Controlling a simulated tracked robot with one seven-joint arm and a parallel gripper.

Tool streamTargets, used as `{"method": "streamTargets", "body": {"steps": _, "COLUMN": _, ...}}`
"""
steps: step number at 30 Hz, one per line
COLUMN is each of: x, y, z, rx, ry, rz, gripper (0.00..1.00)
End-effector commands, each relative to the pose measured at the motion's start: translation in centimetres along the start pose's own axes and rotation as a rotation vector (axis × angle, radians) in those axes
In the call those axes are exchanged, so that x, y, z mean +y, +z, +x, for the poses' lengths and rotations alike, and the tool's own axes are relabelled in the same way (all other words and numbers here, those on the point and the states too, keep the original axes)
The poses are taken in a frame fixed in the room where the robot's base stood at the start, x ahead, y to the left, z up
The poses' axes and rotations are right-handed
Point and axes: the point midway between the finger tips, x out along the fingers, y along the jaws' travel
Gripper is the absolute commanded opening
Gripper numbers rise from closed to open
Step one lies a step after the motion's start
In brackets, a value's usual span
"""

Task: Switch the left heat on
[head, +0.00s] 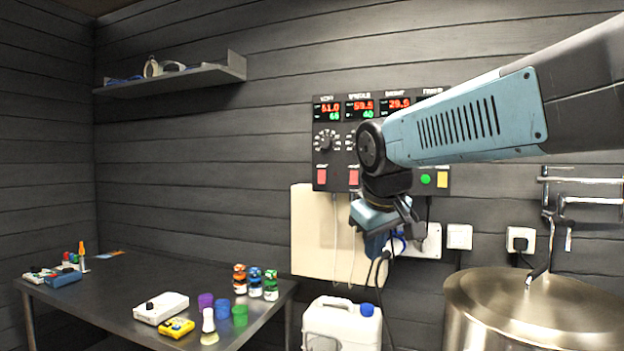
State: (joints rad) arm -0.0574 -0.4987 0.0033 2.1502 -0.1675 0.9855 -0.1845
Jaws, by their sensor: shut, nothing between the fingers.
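The dark control panel (337,112) hangs on the wall, with a row of digital displays, a knob (326,141) and red switches along its lower left. The leftmost red switch (321,176) is in clear view below that knob. A second red switch (354,177) is to its right, close to my wrist. I cannot tell from here which way either switch is set. My gripper (409,217) is shut and empty, below the panel and to the right of both red switches. My arm hides the panel's middle and part of its right side.
A dark table (115,297) at the left carries small jars and boxes. A white canister (342,325) stands beside a steel kettle (530,305). A pale board (310,235), sockets and cables are below the panel. The wall left of the panel is clear, with a shelf (180,78) above.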

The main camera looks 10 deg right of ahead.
Motion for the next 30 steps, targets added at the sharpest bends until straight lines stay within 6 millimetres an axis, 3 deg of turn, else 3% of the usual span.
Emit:
{"method": "streamTargets", "body": {"steps": 1, "x": 0.7, "y": -2.6, "z": -0.3, "rx": 0.0, "ry": 0.017, "rz": -0.05, "gripper": 0.0}}
{"method": "streamTargets", "body": {"steps": 3, "x": 1.6, "y": -5.9, "z": -0.8, "rx": -0.001, "ry": 0.044, "rz": -0.118, "gripper": 0.0}}
{"method": "streamTargets", "body": {"steps": 10, "x": 4.0, "y": -16.3, "z": -1.5, "rx": -0.007, "ry": 0.136, "rz": -0.332, "gripper": 0.0}}
{"method": "streamTargets", "body": {"steps": 18, "x": 5.6, "y": -27.8, "z": -1.0, "rx": -0.025, "ry": 0.249, "rz": -0.556, "gripper": 0.0}}
{"method": "streamTargets", "body": {"steps": 24, "x": 6.0, "y": -34.3, "z": -0.2, "rx": -0.042, "ry": 0.322, "rz": -0.68, "gripper": 0.0}}
{"method": "streamTargets", "body": {"steps": 30, "x": 6.0, "y": -37.3, "z": 0.4, "rx": -0.054, "ry": 0.36, "rz": -0.739, "gripper": 0.0}}
